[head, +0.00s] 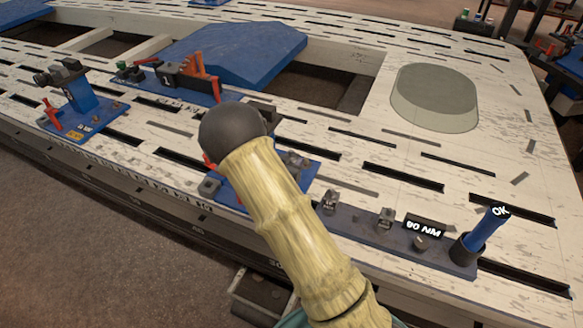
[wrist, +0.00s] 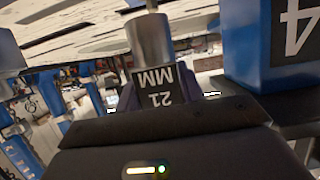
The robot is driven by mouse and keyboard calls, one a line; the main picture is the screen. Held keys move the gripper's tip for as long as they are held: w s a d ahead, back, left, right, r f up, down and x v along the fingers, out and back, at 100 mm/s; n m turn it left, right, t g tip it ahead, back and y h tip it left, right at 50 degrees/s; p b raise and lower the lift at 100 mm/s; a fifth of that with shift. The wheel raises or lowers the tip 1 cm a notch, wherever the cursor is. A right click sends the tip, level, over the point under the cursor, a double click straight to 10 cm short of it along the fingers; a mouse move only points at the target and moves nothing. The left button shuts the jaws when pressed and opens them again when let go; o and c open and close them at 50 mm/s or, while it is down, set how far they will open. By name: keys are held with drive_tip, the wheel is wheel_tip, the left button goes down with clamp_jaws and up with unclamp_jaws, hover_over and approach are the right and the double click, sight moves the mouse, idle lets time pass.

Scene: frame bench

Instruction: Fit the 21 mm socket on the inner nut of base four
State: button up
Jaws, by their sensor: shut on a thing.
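In the wrist view my gripper (wrist: 168,97) is shut on the 21 mm socket (wrist: 149,42), a grey metal cylinder whose dark holder reads "21 MM" upside down. A narrower grey part shows beyond the socket at the top edge; I cannot tell whether it is a nut or whether they touch. Base four (wrist: 290,45), a blue block with a white "4", stands close on the right of the socket. In the head view my arm hides the gripper and socket. A blue base plate (head: 229,192) shows partly behind the arm. The inner nut cannot be made out.
A dark rack (head: 352,226) on the bench's near edge carries a socket (head: 330,200), another socket (head: 385,217), a "90 NM" display (head: 424,227) and a blue-handled tool (head: 486,232). Blue bases with clamps (head: 80,102) stand left. The white frame top (head: 400,165) has slots.

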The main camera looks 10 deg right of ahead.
sight(290, 154)
wheel_tip(290, 154, up, 3)
drive_tip(key=shift+f+p, duration=0.1)
drive_tip(key=shift+p, duration=0.2)
drive_tip(key=shift+w, duration=0.1)
drive_tip(key=shift+w+d+p, duration=0.2)
drive_tip(key=shift+p, duration=0.1)
drive_tip(key=w+d+p, duration=0.7)
drive_tip(key=w+p, duration=0.1)
drive_tip(key=w, duration=0.2)
drive_tip(key=shift+f, duration=0.15)
drive_tip(key=shift+d, duration=0.1)
drive_tip(key=shift+f+b, duration=1.85)
drive_tip(key=shift+f, duration=1.05)
